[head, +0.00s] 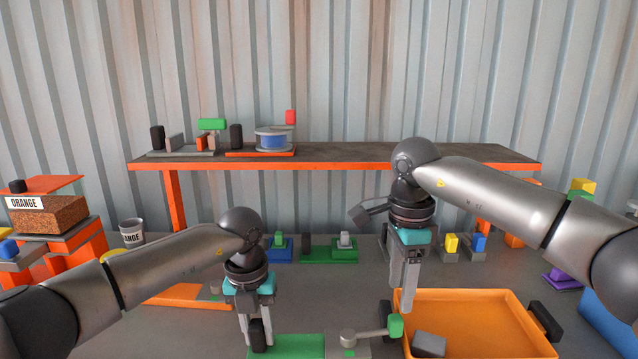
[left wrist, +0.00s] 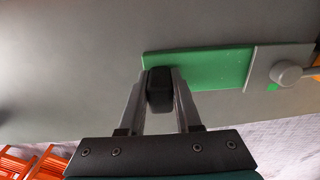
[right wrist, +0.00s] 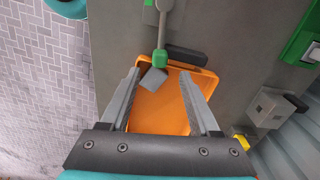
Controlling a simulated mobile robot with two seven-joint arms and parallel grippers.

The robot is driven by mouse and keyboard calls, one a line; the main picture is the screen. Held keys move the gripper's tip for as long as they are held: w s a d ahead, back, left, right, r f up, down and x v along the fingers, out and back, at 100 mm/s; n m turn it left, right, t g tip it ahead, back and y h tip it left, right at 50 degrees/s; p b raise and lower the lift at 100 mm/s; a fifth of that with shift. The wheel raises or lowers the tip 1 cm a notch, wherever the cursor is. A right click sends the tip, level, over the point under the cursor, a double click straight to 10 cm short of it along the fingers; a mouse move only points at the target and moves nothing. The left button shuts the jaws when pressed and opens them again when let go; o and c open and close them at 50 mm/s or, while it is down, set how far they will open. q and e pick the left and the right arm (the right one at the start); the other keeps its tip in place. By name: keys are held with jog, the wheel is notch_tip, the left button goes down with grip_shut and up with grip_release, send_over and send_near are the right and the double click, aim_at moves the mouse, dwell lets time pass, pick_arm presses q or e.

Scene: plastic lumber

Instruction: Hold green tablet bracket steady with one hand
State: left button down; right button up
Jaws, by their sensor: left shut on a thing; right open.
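The green tablet bracket is a flat green plate (head: 290,346) at the bottom of the head view, with a grey section at its right end. It shows in the left wrist view (left wrist: 215,68). A grey lever (head: 372,335) with a green knob (head: 395,326) is mounted on the grey section. My left gripper (head: 257,335) is shut on a black grip (left wrist: 160,90) at the plate's left end. My right gripper (head: 403,288) is open and empty, above the back-left edge of the orange tray. In its wrist view its fingers (right wrist: 160,80) are spread apart over the tray.
The orange tray (head: 480,312) stands right of the bracket, with black handles and a grey block (head: 429,344) inside. Behind are several small fixtures (head: 340,250) and an orange-edged shelf (head: 330,160). A mug (head: 132,232) and brick (head: 48,215) are at left, a blue bin (head: 612,315) at right.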

aim_at(396, 316)
jog(key=shift+f, duration=3.6)
grip_shut()
